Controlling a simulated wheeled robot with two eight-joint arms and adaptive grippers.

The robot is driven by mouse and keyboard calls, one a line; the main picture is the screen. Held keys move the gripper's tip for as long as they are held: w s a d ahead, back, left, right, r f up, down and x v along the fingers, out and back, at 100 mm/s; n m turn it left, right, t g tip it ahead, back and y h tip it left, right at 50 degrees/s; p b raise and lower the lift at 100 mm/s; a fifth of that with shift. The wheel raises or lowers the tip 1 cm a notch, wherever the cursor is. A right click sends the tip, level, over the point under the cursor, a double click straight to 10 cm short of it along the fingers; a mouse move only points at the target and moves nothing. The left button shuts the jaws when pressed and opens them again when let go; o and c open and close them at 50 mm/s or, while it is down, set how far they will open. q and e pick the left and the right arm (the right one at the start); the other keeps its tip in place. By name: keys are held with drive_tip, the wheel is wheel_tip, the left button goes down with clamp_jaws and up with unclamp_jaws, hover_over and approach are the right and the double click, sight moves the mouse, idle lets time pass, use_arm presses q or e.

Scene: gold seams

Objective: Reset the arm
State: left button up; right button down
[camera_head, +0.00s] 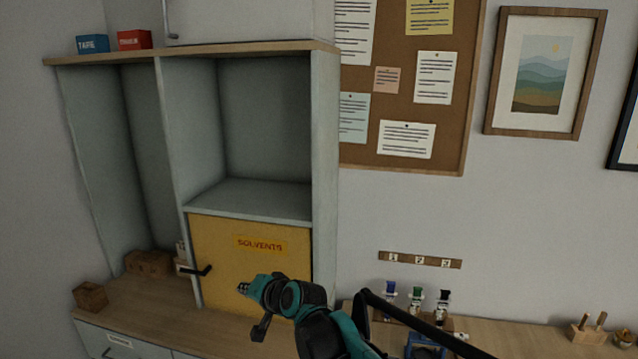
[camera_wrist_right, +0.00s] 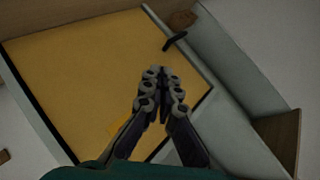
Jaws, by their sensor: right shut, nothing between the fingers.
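My right arm, teal and black, comes in from the bottom of the head view. Its gripper (camera_head: 243,288) is in front of the yellow cabinet door (camera_head: 230,272) labelled SOLVENTS. In the right wrist view the right gripper (camera_wrist_right: 158,72) has its fingers together and empty, with the yellow door (camera_wrist_right: 75,75) behind it. The door's black handle (camera_head: 203,270) is left of the gripper and apart from it; it also shows in the wrist view (camera_wrist_right: 175,40). The door looks shut. My left gripper is not in view.
A wooden counter (camera_head: 160,300) runs below the cabinet, with a brown box (camera_head: 90,296) at its left end. Blue (camera_head: 92,44) and red (camera_head: 134,40) boxes sit on the top shelf.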

drive_tip(key=s+d+f+n+h, duration=0.1)
drive_tip(key=s+d+f+h, duration=0.1)
drive_tip(key=s+d, duration=0.7)
drive_tip(key=s+d+f+n+h, duration=0.15)
drive_tip(key=s+d, duration=0.25)
drive_tip(key=d, duration=0.8)
drive_tip(key=s+d+f+g+h, duration=0.1)
drive_tip(key=s+d+f+h, duration=0.1)
drive_tip(key=s+d+f, duration=0.3)
drive_tip(key=s+d+f+g+h, duration=0.1)
drive_tip(key=s+d+f+h, duration=0.2)
drive_tip(key=s+d+f, duration=0.3)
drive_tip(key=s+d+b, duration=0.1)
drive_tip(key=s+d, duration=0.2)
drive_tip(key=s, duration=0.1)
drive_tip(key=shift+s+d, duration=0.15)
drive_tip(key=shift+d, duration=0.2)
drive_tip(key=shift+n, duration=0.25)
